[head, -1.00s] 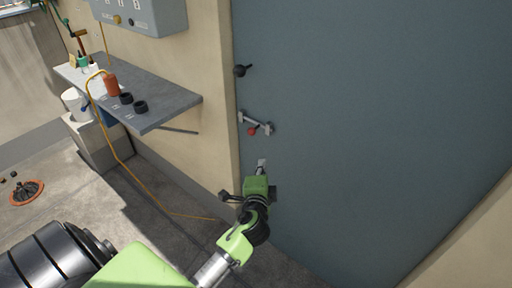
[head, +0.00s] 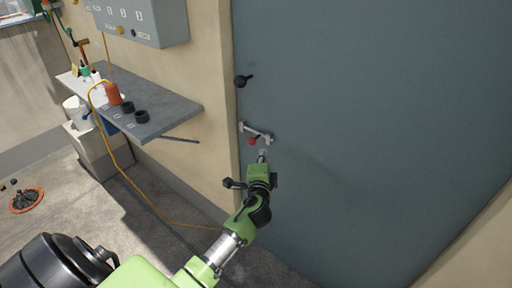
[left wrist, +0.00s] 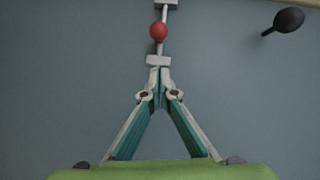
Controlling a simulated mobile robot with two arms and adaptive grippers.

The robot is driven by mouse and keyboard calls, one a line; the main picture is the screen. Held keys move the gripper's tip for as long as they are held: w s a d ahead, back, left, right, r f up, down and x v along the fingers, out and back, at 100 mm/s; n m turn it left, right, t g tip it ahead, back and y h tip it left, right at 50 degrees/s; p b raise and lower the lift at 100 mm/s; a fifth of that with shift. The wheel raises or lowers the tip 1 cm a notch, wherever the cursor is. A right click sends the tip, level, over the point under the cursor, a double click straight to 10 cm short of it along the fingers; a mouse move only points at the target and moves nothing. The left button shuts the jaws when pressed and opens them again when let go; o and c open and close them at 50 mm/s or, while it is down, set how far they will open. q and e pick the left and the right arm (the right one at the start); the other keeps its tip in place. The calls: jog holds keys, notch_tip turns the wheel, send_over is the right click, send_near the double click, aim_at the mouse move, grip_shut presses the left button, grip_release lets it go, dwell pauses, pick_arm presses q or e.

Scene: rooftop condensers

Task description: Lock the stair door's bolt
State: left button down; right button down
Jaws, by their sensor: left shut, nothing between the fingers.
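The stair door (head: 370,120) is a large grey-blue panel. Its bolt (head: 257,133) is a pale metal bar between end brackets near the door's left edge, with a red knob (head: 252,141) hanging from it. The bolt (left wrist: 164,15) and red knob (left wrist: 158,31) also show at the top of the left wrist view. My left gripper (head: 262,156) is just below the bolt. In the left wrist view its fingertips (left wrist: 160,72) are together and empty, close to the nearer bracket; I cannot tell whether they touch it. My right gripper is not in view.
A black door handle (head: 243,80) sits above the bolt. A grey wall shelf (head: 165,108) with an orange bottle (head: 113,94) and black rings stands to the left. A yellow cable (head: 125,165) hangs down to the floor.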

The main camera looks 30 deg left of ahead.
aim_at(256, 138)
pick_arm(q)
jog(key=shift+w+a+f, duration=0.2)
jog(key=shift+w+a, duration=0.3)
jog(key=shift+a, duration=0.35)
jog(key=shift+w+a+f, duration=0.15)
jog(key=shift+w+a, duration=0.4)
jog(key=shift+a, duration=0.25)
jog(key=shift+w+a+f, duration=0.2)
jog(key=shift+w+a, duration=0.3)
jog(key=shift+a, duration=0.35)
jog(key=a, duration=0.4)
jog(key=shift+w+a, duration=0.15)
jog(key=shift+a, duration=0.15)
jog(key=shift+d, duration=0.1)
